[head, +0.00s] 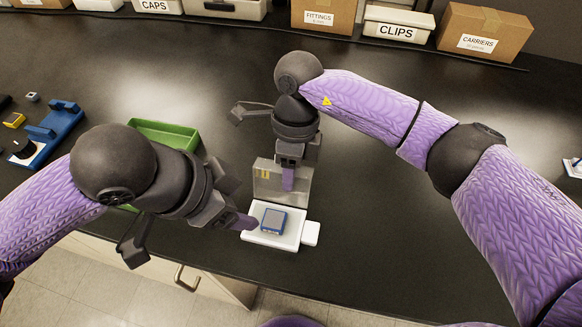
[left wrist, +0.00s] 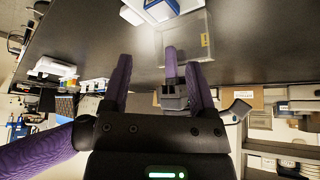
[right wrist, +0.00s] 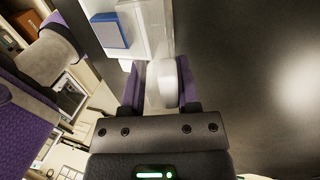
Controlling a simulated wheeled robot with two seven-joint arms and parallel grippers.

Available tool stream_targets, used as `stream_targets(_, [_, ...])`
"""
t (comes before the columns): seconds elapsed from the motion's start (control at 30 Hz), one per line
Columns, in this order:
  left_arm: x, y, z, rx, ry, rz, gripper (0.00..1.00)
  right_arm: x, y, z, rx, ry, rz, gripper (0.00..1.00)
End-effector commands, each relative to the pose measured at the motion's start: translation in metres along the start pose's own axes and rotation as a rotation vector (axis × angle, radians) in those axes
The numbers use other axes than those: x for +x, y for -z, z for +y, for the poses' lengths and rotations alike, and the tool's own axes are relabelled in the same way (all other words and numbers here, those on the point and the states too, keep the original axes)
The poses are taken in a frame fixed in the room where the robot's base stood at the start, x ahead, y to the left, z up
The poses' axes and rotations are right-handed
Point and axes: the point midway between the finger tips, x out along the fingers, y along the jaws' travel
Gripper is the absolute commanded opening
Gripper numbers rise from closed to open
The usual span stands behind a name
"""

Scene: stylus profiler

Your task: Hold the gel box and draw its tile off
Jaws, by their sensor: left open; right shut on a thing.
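The gel box (head: 290,242) is a white tray at the bench's front edge, with a clear lid (head: 299,186) standing up at its back and a white tab at its right. A blue-rimmed grey tile (head: 273,221) lies in the tray; it also shows in the right wrist view (right wrist: 110,31). My right gripper (head: 288,180) is shut on the clear lid, seen between its fingers in the right wrist view (right wrist: 157,85). My left gripper (head: 242,221) is open and empty, beside the tray's left side. Its fingers stand apart in the left wrist view (left wrist: 157,80).
A green tray (head: 165,133) lies behind my left gripper. A blue fixture (head: 55,130) and small parts lie at the far left. Labelled boxes, including the CLIPS bin (head: 396,28), line the back. The bench's middle and right are mostly clear.

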Motion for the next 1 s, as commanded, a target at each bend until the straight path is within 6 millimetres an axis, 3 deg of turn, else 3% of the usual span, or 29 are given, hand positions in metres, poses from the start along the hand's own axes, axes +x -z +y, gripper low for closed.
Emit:
stream_targets(0.17, [0.018, 0.029, 0.004, -0.332, -0.030, -0.190, 0.82, 0.000, 0.000, 0.000, 0.000, 0.000, 0.000, 0.00])
stream_targets(0.3, [0.024, 0.043, 0.004, -0.599, 0.093, -0.379, 0.82, 0.000, 0.000, 0.000, 0.000, 0.000, 0.000, 0.00])
stream_targets(0.4, [0.024, 0.046, 0.002, -0.707, 0.183, -0.442, 0.82, 0.000, 0.000, 0.000, 0.000, 0.000, 0.000, 0.00])
stream_targets(0.57, [0.038, 0.039, 0.001, -0.747, 0.211, -0.463, 0.82, 0.000, 0.000, 0.000, 0.000, 0.000, 0.000, 0.00])
stream_targets(0.8, [0.081, 0.016, 0.000, -0.745, 0.207, -0.460, 0.82, 0.000, 0.000, 0.000, 0.000, 0.000, 0.000, 0.00])
stream_targets(1.0, [0.105, 0.003, -0.001, -0.743, 0.208, -0.458, 0.82, 0.000, 0.000, 0.000, 0.000, 0.000, 0.000, 0.00])
